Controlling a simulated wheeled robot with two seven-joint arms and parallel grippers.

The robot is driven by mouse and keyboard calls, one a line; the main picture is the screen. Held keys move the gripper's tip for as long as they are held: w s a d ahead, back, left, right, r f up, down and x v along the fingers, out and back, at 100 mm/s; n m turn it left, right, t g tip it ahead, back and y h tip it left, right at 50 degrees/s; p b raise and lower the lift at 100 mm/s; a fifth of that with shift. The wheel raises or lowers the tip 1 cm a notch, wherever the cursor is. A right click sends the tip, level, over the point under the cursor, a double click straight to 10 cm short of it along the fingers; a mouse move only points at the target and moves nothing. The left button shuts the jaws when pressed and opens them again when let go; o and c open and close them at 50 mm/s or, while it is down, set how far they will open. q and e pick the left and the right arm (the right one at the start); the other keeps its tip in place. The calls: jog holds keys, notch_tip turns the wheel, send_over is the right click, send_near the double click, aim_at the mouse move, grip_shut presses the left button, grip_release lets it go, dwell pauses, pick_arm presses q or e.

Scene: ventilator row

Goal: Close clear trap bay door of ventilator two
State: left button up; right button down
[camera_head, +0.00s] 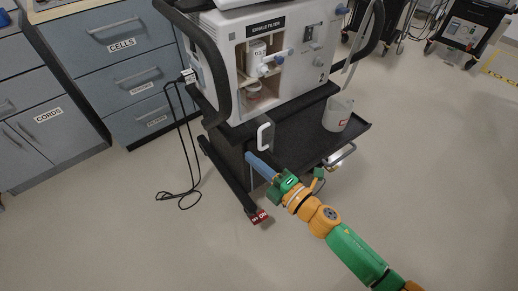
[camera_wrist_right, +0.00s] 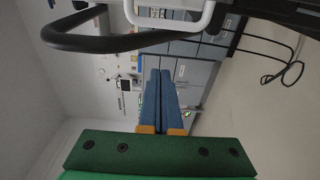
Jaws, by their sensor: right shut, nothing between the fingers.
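The ventilator (camera_head: 228,55) stands on a dark cart, with an open bay under the "EXHALE FILTER" label (camera_head: 294,27). A filter (camera_head: 258,49) and a small jar (camera_head: 254,89) show inside the bay. A white handle (camera_head: 265,134) stands out below the bay; it also shows at the top of the right wrist view (camera_wrist_right: 170,16). The handle seems to belong to the clear door, whose panel I cannot make out. My right gripper (camera_head: 250,157) is shut and empty, just below the handle and apart from it. Its blue fingers (camera_wrist_right: 160,73) lie together in the wrist view. My left gripper is not in view.
A dark cart shelf (camera_head: 300,137) carries a clear jug (camera_head: 337,115). A curved black rail (camera_head: 212,60) runs down the ventilator's left side. A black cable (camera_head: 187,150) hangs to the floor. Grey drawers (camera_head: 120,65) stand at left. The front floor is clear.

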aim_at(260, 148)
jog(key=w, duration=0.2)
jog(key=w+d, duration=0.1)
jog(key=w, duration=0.1)
jog(key=shift+w+d, duration=0.15)
jog(key=shift+d, duration=0.05)
jog(key=shift+d+b, duration=0.1)
jog(key=shift+b, duration=0.2)
